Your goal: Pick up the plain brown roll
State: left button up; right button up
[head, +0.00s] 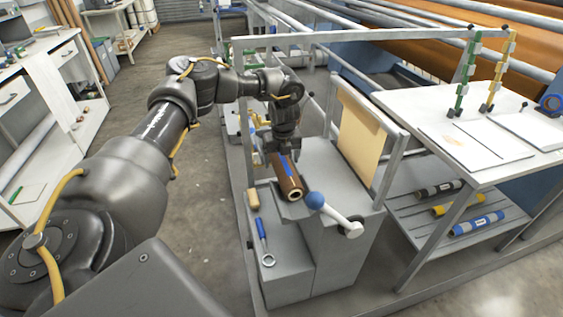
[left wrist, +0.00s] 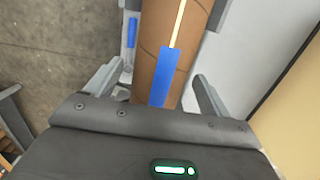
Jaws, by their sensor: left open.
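A brown roll (head: 288,180) lies on top of the grey machine cabinet, with its open end facing the camera. It carries a blue patch and a pale lengthwise line, which also show on the roll (left wrist: 165,50) in the left wrist view. My left gripper (head: 283,152) is above the far part of the roll, pointing down. In the left wrist view its open fingers (left wrist: 155,90) stand on either side of the roll, with gaps visible. The far end of the roll is hidden under the gripper. My right gripper is not in view.
A blue-handled tool (head: 262,240) lies on the lower step. A tan sheet (head: 359,138) hangs at right. Dark, yellow and blue rolls (head: 477,224) lie on the shelf under the white table (head: 400,104).

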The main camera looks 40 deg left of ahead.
pick_arm(q)
jog(key=shift+a+f, duration=0.1)
jog(key=shift+f, duration=0.65)
jog(key=c, duration=1.3)
jog(key=shift+r, duration=0.1)
notch_tip(320, 180, up, 9)
jog(key=shift+r, duration=0.45)
